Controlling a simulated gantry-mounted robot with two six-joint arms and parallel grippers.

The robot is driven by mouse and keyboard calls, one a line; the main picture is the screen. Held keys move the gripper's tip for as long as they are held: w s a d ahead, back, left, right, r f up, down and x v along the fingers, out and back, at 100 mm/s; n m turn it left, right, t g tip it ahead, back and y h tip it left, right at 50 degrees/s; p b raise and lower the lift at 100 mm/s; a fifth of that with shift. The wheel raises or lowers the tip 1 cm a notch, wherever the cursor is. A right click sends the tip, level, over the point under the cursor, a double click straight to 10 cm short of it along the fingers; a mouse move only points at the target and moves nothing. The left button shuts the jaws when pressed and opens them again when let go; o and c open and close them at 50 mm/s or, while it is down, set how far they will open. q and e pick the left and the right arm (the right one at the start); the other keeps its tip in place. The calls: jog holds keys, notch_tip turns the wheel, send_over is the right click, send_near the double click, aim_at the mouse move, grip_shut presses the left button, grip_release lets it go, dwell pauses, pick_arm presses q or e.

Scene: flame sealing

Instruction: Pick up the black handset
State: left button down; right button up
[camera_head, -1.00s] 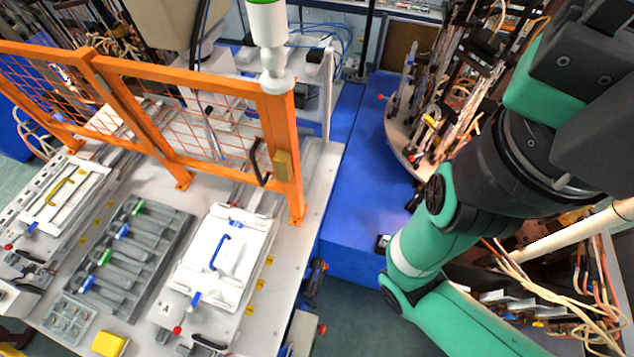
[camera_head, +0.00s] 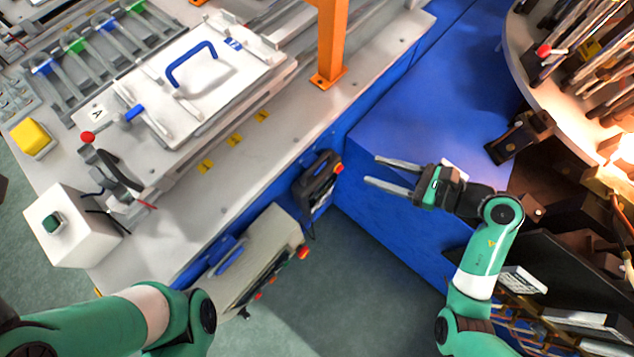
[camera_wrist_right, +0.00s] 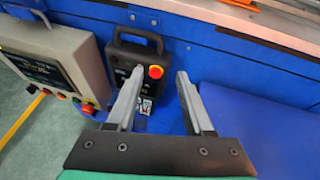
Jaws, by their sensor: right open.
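The black handset (camera_head: 318,183) hangs on the blue side of the workbench, below the table edge. It has a red button at its upper right end in the head view. In the right wrist view the handset (camera_wrist_right: 135,62) is upright, with a loop handle on top and a red button on a yellow base. My right gripper (camera_head: 372,173) is open and empty, right of the handset and apart from it. In the wrist view its fingers (camera_wrist_right: 157,78) point towards the handset, the left finger overlapping its lower part. My left gripper is out of view; part of my left arm shows at lower left.
A grey control panel (camera_head: 262,252) with buttons is mounted left of the handset. A blue surface (camera_head: 420,130) lies behind and right of my right gripper. A round rack (camera_head: 560,110) stands at upper right. Open floor (camera_head: 345,290) lies below the handset.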

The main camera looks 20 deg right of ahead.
aim_at(337, 162)
jog(key=b+x, duration=0.4)
jog(key=x, duration=0.7)
jog(key=shift+s+a+b, duration=0.1)
jog(key=shift+a+b, duration=0.05)
jog(key=shift+b, duration=0.15)
jog(key=shift+w+a, duration=0.15)
jog(key=shift+w, duration=0.1)
grip_shut()
dwell(0.8)
jog(key=shift+r, duration=0.15)
